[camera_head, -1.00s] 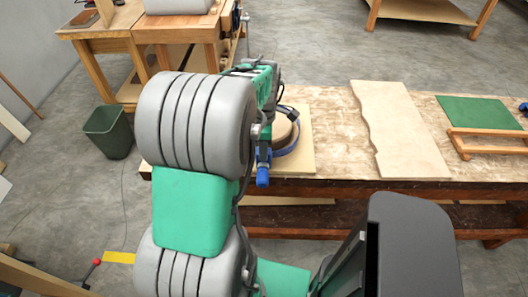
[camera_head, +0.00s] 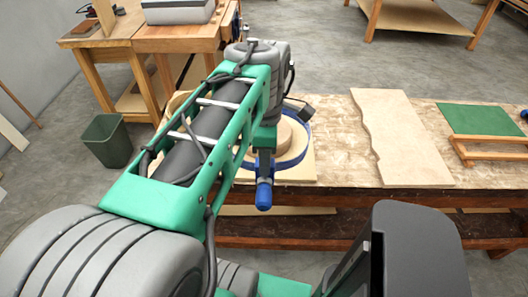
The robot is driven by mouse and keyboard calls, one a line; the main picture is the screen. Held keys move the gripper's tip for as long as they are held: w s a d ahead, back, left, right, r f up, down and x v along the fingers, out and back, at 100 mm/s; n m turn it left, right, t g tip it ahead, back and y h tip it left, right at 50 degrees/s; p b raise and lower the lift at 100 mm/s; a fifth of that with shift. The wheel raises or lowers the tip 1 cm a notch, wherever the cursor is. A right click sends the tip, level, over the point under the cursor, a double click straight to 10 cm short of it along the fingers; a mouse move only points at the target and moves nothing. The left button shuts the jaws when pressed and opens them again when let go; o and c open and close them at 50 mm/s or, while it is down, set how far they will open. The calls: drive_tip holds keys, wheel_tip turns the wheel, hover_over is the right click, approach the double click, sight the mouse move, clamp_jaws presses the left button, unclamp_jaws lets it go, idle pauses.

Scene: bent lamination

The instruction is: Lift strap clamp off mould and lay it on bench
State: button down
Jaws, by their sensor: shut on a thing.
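The strap clamp is a blue band (camera_head: 306,146) with a blue handle (camera_head: 264,196). Its loop shows around the round, pale wooden mould (camera_head: 292,137), standing wider than the mould on the right. The band looks raised, but I cannot tell if it is fully clear of the mould's top. My gripper (camera_head: 265,161) is shut on the strap clamp near the handle, at the bench's front edge. My arm hides the left of the loop and part of the mould. The bench (camera_head: 345,136) has a worn, stained top.
A pale board with a wavy edge (camera_head: 398,135) lies right of the mould. Bare bench top lies between them. Further right are a green mat (camera_head: 480,117) and a small wooden frame (camera_head: 490,139). A second bench (camera_head: 163,34) and a green bin (camera_head: 107,140) stand at the left.

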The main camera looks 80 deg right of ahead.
drive_tip(key=shift+s+a+r, duration=0.2)
drive_tip(key=shift+a+r, duration=0.15)
drive_tip(key=shift+a, duration=0.25)
drive_tip(key=shift+s+a+r, duration=0.2)
drive_tip(key=shift+a+r, duration=0.15)
drive_tip(key=shift+a, duration=0.2)
wheel_tip(320, 180, up, 10)
drive_tip(key=d+p, duration=0.1)
drive_tip(key=p, duration=0.6)
drive_tip(key=shift+w+d+f, duration=0.15)
drive_tip(key=shift+w+f, duration=0.05)
drive_tip(key=shift+w, duration=0.05)
